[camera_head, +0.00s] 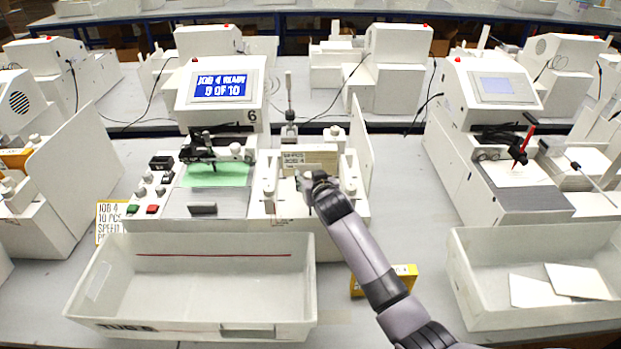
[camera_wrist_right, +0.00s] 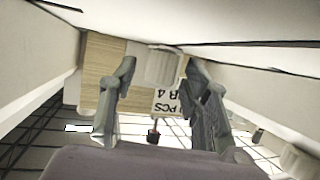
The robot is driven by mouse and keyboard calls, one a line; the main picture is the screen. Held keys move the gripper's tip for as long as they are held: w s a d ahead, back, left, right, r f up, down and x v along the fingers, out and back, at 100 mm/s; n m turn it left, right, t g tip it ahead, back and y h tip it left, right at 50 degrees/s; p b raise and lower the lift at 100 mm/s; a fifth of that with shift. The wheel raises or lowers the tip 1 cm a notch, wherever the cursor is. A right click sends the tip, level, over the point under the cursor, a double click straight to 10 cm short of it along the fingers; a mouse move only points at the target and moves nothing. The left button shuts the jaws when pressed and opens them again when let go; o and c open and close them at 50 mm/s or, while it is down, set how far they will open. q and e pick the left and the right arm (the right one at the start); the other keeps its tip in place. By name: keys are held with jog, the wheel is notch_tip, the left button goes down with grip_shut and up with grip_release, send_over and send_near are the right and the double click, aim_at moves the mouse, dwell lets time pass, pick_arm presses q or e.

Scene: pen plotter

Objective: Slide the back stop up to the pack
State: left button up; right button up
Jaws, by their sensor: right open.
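The pack (camera_head: 320,157), a tan stack with a white job label, stands in the feed bay of the middle machine, between two pale side rails. In the right wrist view the pack (camera_wrist_right: 100,66) fills the upper left middle, with its label upside down. A pale grey block (camera_wrist_right: 163,66), which looks like the back stop, shows in front of the pack between my fingers. My right gripper (camera_head: 304,184) is over the bay in front of the pack; in the wrist view its two fingers (camera_wrist_right: 160,78) are apart. Contact and any gap between block and pack cannot be told. My left gripper is out of view.
A tall pale side panel (camera_head: 361,150) stands right of the bay. An empty tray (camera_head: 190,310) and a yellow box (camera_head: 403,272) lie in front.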

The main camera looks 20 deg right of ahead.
jog(key=shift+s, duration=0.15)
jog(key=v, duration=1.1)
jog(key=shift+s+r, duration=0.15)
jog(key=shift+s, duration=0.2)
